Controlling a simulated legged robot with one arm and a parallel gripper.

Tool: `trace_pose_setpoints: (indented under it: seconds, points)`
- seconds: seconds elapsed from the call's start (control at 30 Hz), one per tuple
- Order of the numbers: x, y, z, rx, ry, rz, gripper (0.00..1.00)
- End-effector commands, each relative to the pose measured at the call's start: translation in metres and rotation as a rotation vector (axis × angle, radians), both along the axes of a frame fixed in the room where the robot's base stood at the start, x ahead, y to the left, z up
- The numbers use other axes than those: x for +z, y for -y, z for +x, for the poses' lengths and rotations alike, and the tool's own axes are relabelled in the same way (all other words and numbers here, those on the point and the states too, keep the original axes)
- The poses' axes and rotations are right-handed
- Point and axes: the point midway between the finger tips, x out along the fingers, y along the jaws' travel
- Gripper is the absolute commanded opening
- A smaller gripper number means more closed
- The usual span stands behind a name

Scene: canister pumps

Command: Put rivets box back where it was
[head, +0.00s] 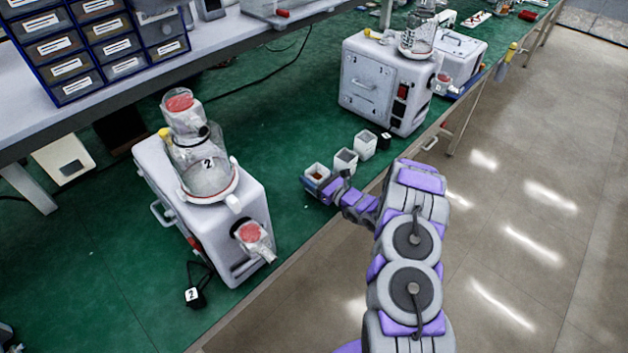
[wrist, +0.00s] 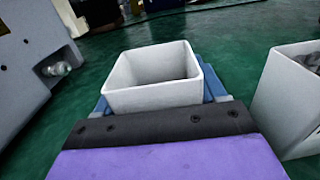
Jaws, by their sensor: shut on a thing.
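A small white open-topped box (head: 317,171) with small brown-orange pieces inside is at my gripper (head: 322,188), at the near end of a short row on the green bench. In the wrist view the white box (wrist: 155,80) is upright, with blue finger parts (wrist: 208,85) around it. My gripper is shut on this box. The box's inside floor is hidden in the wrist view. No label shows, so I cannot confirm by writing that it is the rivets box. Whether its base touches the bench is unclear.
Two similar white boxes (head: 345,161) (head: 365,145) stand in line beyond it; the nearer one also shows in the wrist view (wrist: 288,98). A pump (head: 225,225) marked 2 stands left, another pump (head: 385,85) behind.

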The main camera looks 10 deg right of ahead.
Motion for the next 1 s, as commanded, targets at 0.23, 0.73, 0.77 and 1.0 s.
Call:
trace_pose_setpoints:
  seconds: [0.23,0.73,0.77,1.0]
  points:
    - [-0.0121,0.0000,-0.0006,0.000,0.000,0.000,0.29]
    - [-0.0129,0.0001,-0.0004,-0.001,0.000,0.000,0.96]
    - [-0.0129,0.0001,-0.0004,-0.001,0.000,0.000,0.96]
    - [-0.0117,0.0047,-0.0045,-0.004,-0.001,-0.001,0.96]
